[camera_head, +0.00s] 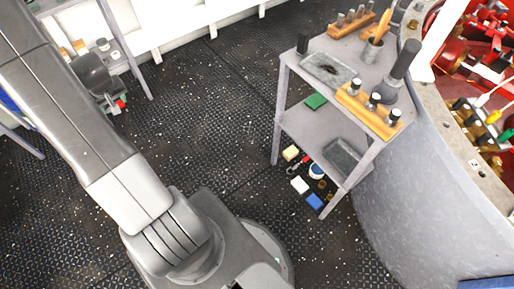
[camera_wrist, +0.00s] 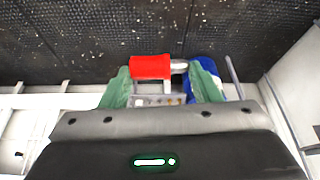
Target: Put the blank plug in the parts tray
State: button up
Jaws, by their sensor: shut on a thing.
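In the wrist view, a red cylinder with a short silver end, which looks like the blank plug (camera_wrist: 150,67), sits between the green fingertips of my gripper (camera_wrist: 163,78). My gripper is shut on it. In the head view, my gripper (camera_head: 108,98) is at the upper left, mostly dark, with a bit of red (camera_head: 120,104) at its tip. A shallow grey tray (camera_head: 312,63) with a dark thing in it lies on the top of the grey cart at the upper right; it may be the parts tray. Another grey tray (camera_head: 345,154) lies on the cart's lower shelf.
The grey cart (camera_head: 281,100) also carries wooden racks (camera_head: 368,106), a dark grey tool (camera_head: 400,70) and a brush cup (camera_head: 373,50). Small items, including a blue block (camera_head: 315,201), lie beneath it. A curved grey wall stands right. The dark floor between is clear.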

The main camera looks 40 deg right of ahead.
aim_at(343, 159)
jog(key=i+j+z, duration=0.15)
jog(key=j+z, duration=0.15)
jog(key=i+j+z, duration=0.1)
jog(key=j+z, duration=0.55)
jog(key=z, duration=2.75)
jog(key=j, duration=0.1)
